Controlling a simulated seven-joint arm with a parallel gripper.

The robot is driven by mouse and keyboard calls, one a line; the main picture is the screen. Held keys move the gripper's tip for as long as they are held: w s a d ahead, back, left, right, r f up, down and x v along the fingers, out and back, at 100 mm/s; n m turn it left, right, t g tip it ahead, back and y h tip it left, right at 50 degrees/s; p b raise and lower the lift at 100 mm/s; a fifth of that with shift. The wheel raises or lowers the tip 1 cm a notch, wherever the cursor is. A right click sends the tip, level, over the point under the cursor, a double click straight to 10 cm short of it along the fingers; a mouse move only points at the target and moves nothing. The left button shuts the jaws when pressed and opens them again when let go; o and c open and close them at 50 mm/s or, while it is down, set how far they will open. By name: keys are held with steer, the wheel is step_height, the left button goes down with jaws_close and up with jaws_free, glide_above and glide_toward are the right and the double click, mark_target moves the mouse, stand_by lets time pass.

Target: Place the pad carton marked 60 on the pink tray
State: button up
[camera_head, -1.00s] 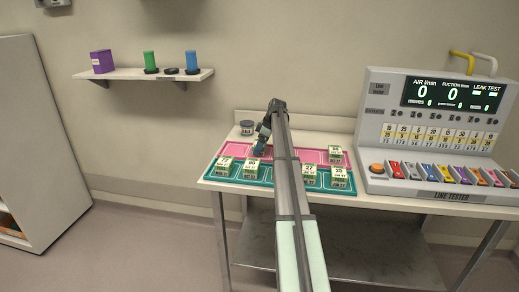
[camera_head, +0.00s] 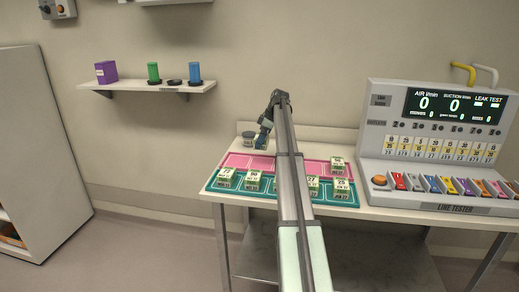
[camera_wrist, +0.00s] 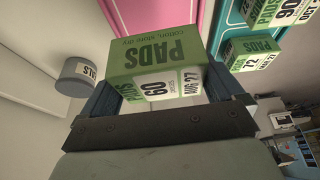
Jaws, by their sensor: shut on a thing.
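The green and white pad carton marked 60 (camera_wrist: 155,55) is between my gripper's fingers (camera_wrist: 163,88) in the wrist view, its label facing the camera. My gripper is shut on it. In the head view my gripper (camera_head: 262,142) is over the back left of the table, beside the grey tin and behind the pink tray's left part; the held carton is hard to make out there. The pink tray (camera_head: 239,161) lies behind the teal tray, its middle partly hidden by my arm. It also shows at the top of the wrist view (camera_wrist: 165,10).
A carton (camera_head: 337,166) stands at the pink tray's right end. Several cartons stand on the teal tray (camera_head: 283,189) in front. A grey round tin (camera_head: 248,138) is at the back left. The line tester (camera_head: 440,150) fills the table's right. The pink tray's left part looks bare.

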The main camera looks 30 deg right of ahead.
steer(key=w+a, duration=0.8)
steer(key=shift+f, duration=4.35)
steer(key=shift+f, duration=0.15)
steer(key=o, duration=0.8)
steer(key=v, duration=1.2)
steer(key=shift+a, duration=0.2)
